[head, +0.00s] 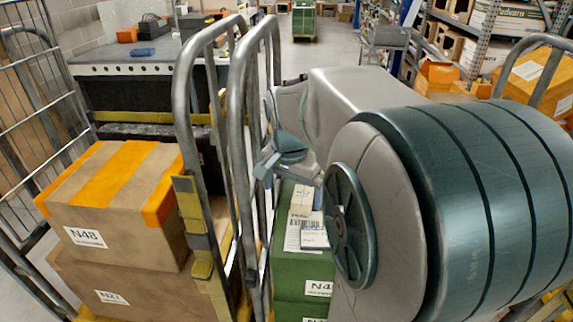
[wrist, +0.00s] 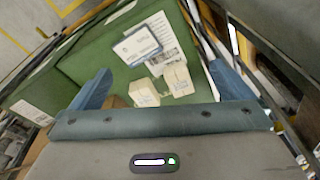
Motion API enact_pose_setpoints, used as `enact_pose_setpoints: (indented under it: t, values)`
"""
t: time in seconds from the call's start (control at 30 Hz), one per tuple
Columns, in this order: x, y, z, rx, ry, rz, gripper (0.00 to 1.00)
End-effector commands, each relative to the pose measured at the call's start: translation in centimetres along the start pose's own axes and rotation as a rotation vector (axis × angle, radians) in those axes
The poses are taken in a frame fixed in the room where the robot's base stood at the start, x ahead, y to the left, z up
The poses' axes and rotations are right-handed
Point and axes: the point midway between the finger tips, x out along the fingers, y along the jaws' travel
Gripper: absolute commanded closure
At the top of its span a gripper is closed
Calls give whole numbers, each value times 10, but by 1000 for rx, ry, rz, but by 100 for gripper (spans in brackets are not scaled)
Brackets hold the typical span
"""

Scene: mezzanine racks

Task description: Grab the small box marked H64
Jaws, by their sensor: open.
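Small cream boxes lie on a green surface in the wrist view, one at the left (wrist: 144,92) and one at the right (wrist: 178,79). A flatter white box with a blue edge (wrist: 137,45) lies above them. In the head view one small cream box (head: 302,197) and the white-blue box (head: 314,238) show on the green box (head: 305,265). No H64 marking is readable, so I cannot tell which box bears it. My gripper (wrist: 160,67) is open, with its fingers on either side of the small boxes and nothing held; in the head view my arm hides part of this area.
Metal cage rails (head: 238,120) stand close to my gripper on the left. A cardboard box marked N48 (head: 110,195) sits on a lower box (head: 120,285) in the left cage. A grey bench (head: 140,68) and racks (head: 500,45) stand behind.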

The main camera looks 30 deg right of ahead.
Motion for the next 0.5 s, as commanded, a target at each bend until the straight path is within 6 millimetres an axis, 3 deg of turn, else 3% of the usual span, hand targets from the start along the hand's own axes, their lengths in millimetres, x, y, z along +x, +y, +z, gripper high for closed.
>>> enact_pose_setpoints:
  t: [0.03,0.3,0.5]
  values:
    - [6,0,-22,114,-12,15,0]
    - [41,19,-134,770,-61,78,0]
    - [65,45,-189,1117,-85,108,0]
